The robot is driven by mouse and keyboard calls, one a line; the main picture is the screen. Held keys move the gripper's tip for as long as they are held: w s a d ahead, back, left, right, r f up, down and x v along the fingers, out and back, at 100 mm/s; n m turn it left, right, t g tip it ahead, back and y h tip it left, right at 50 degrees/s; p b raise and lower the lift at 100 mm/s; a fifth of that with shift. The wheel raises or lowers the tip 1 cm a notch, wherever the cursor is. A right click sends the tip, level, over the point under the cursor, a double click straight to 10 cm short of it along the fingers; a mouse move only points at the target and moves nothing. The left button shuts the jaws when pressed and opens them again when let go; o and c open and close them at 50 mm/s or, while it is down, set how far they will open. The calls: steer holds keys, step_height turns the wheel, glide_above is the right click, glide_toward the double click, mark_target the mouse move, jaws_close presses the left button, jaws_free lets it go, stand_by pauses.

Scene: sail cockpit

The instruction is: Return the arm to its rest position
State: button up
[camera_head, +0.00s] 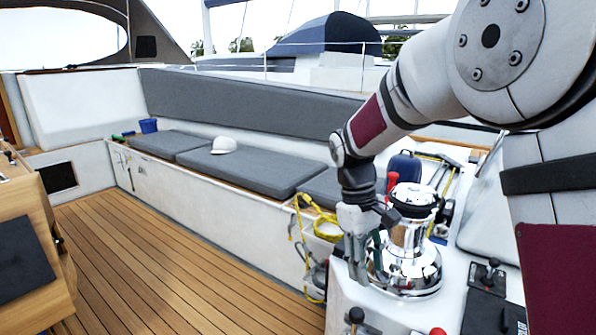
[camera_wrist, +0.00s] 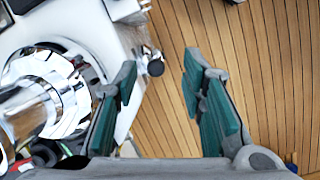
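My arm reaches in from the upper right of the head view and bends downward. My gripper (camera_head: 368,252) hangs beside the chrome winch (camera_head: 408,240), on its left side in that view. In the wrist view my gripper (camera_wrist: 158,75) has its two green-padded fingers spread wide apart. The winch (camera_wrist: 40,95) shows at the left of the wrist view, close to the left finger. Whether they touch cannot be told.
Black-knobbed levers (camera_head: 355,315) and a control panel (camera_head: 490,290) are on the white console near the winch. A yellow rope (camera_head: 327,228) hangs behind. A white cap (camera_head: 223,145) and a blue bucket (camera_head: 148,126) are on the bench. The teak floor (camera_head: 150,250) is clear.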

steer(key=s+d+r+m+t+y, duration=0.1)
steer(key=s+d+r+m, duration=0.1)
steer(key=s+r, duration=0.45)
steer(key=s+d+r+m+t, duration=0.1)
steer(key=s+d+r, duration=0.15)
steer(key=s, duration=0.75)
steer(key=s+f+m+t+y, duration=0.1)
steer(key=s+m, duration=0.3)
steer(key=s, duration=1.1)
step_height(320, 180, up, 15)
steer(key=t+p, duration=0.3)
steer(key=p, duration=1)
steer(key=shift+s+d+p, duration=0.2)
steer(key=shift+d+p, duration=0.05)
steer(key=shift+p, duration=0.15)
steer(key=shift+f, duration=0.1)
